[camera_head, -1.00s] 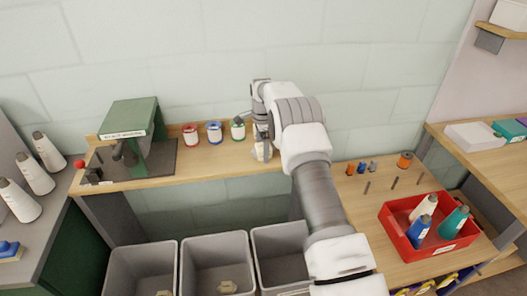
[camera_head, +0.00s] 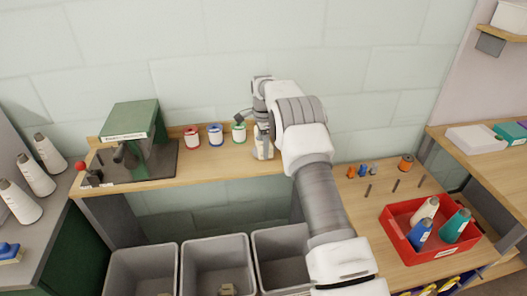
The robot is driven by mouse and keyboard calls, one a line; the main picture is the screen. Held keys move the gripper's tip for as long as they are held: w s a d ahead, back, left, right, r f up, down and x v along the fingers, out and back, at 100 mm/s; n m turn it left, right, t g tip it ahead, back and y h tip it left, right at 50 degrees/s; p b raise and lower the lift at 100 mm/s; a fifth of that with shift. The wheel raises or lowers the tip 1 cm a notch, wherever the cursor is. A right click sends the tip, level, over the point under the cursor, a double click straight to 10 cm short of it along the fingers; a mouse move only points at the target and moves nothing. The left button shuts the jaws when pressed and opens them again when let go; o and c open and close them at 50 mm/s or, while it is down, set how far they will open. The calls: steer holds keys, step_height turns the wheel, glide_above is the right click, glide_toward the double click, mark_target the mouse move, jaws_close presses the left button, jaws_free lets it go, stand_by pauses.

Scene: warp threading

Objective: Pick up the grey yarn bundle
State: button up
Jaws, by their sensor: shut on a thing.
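My gripper (camera_head: 263,137) points down at the right end of the wooden shelf, to the right of the green-rimmed pot (camera_head: 239,131). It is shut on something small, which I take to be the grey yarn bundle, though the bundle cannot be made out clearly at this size. A pale shape (camera_head: 263,149) shows at and below the fingertips. I cannot tell where the fingers end and a pot behind them begins. A small dark block (camera_head: 239,117) on a thin stem sticks out left of my wrist, over the green-rimmed pot.
A blue-rimmed pot (camera_head: 215,135) and a red-rimmed pot (camera_head: 192,138) stand further left. A green machine (camera_head: 131,119) is at the shelf's left end. Grey bins (camera_head: 216,260) stand below. A red tray (camera_head: 389,226) with cones is on the right table, and several pegs stand behind it.

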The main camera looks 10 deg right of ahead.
step_height(320, 180, up, 2)
steer(key=shift+w+r, duration=0.1)
steer(key=s+d+r, duration=0.3)
steer(key=d+r, duration=0.4)
steer(key=d, duration=0.4)
steer(key=shift+s, duration=0.3)
steer(key=shift+d, duration=0.1)
